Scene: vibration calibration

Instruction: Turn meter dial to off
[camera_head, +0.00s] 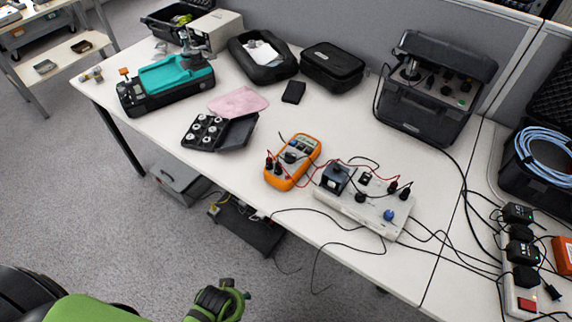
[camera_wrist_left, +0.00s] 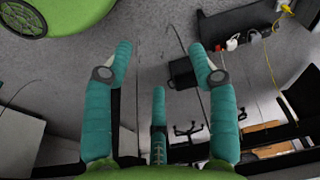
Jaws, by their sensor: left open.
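The orange multimeter (camera_head: 306,170) lies on the white table, near its front edge, in the head view. Its grey display faces up, and a dark round dial (camera_head: 290,157) sits below the display. The dial's pointer setting is too small to read. Red and black leads plug into its lower end. My left gripper (camera_head: 228,298) is low at the bottom of the head view, in front of the table and well apart from the meter. In the left wrist view its teal fingers (camera_wrist_left: 160,52) are spread and empty, over the floor. My right gripper is not in view.
A white board (camera_head: 350,205) with knobs and plugged leads stands right of the meter. An open black case (camera_head: 240,131) with round weights lies to its left. Loose cables hang over the front edge.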

